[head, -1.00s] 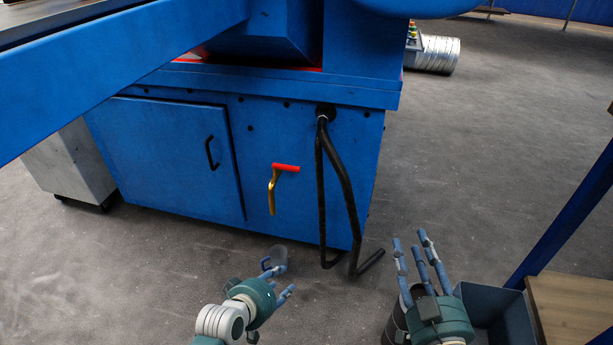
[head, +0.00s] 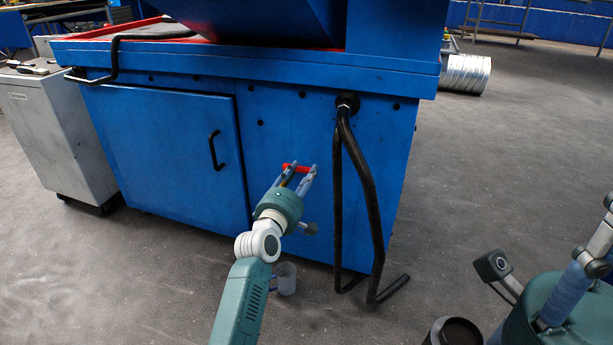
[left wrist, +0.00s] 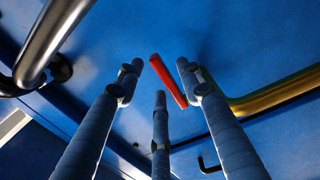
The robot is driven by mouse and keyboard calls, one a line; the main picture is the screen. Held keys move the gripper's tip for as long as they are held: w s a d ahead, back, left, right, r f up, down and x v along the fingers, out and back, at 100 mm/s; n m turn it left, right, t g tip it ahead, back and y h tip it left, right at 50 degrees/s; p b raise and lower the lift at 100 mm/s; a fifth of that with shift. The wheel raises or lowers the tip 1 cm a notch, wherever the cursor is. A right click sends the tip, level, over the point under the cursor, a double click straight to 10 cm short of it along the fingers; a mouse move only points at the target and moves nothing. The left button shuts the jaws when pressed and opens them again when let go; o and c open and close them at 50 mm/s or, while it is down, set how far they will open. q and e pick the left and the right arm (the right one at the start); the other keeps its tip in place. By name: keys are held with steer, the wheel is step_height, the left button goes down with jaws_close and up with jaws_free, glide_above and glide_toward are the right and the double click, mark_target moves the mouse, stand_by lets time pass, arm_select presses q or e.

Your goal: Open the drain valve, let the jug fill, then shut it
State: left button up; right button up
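The drain valve's red lever (head: 297,168) is on the front of the blue machine, right of its door. In the left wrist view the lever (left wrist: 168,80) lies between my finger ends, with the brass valve body (left wrist: 275,93) to the right. My left gripper (head: 302,172) is at the lever with its fingers spread; I see no clear grip on it. The fingers hide most of the brass part in the head view. The translucent jug (head: 286,279) stands on the floor below, partly behind my left forearm.
Black hoses (head: 364,190) hang from the machine just right of the valve, with bent ends near the floor. A door with a black handle (head: 216,150) is to the left. A grey cabinet (head: 60,130) stands further left. The floor to the right is open.

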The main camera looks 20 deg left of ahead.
mark_target(305, 171)
arm_select(q)
steer(key=shift+w+b, duration=0.55)
steer(key=shift+w, duration=1.15)
jaws_close()
